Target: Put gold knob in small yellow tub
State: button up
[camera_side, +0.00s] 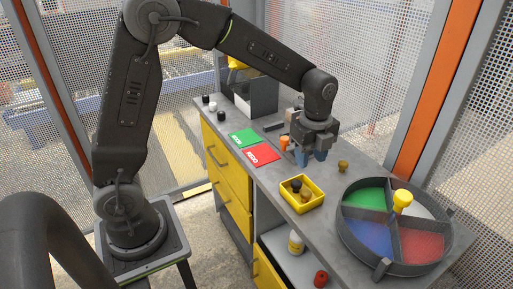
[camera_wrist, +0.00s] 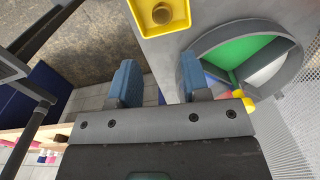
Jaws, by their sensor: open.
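A small gold knob (camera_side: 343,166) stands on the grey bench top, just right of my gripper in the side view. The small yellow tub (camera_side: 312,203) sits on the bench in front of my gripper, with a black knob (camera_side: 296,185) and a brownish-gold knob (camera_side: 306,194) inside. In the wrist view the tub (camera_wrist: 140,15) is at the top edge, partly cut off, with a gold piece (camera_wrist: 161,15) in it. My gripper (camera_side: 311,157) is above the bench, behind the tub, its blue fingers apart. In the wrist view my gripper (camera_wrist: 160,82) has nothing between its fingers.
An orange cylinder (camera_side: 285,143) is left of my gripper. Green (camera_side: 242,138) and red (camera_side: 262,155) cards lie farther left. A bottle (camera_side: 296,241) stands on the lower shelf.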

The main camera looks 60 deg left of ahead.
jog(key=s+a+r+n+t, duration=0.1)
jog(key=s+r+n+t, duration=0.1)
jog(key=s+r+n, duration=0.3)
jog(key=s+a+r+n+t, duration=0.1)
jog(key=s+r+n+t, duration=0.2)
jog(key=s+n, duration=1.1)
jog(key=shift+s+r, duration=0.85)
jog(key=shift+r, duration=0.05)
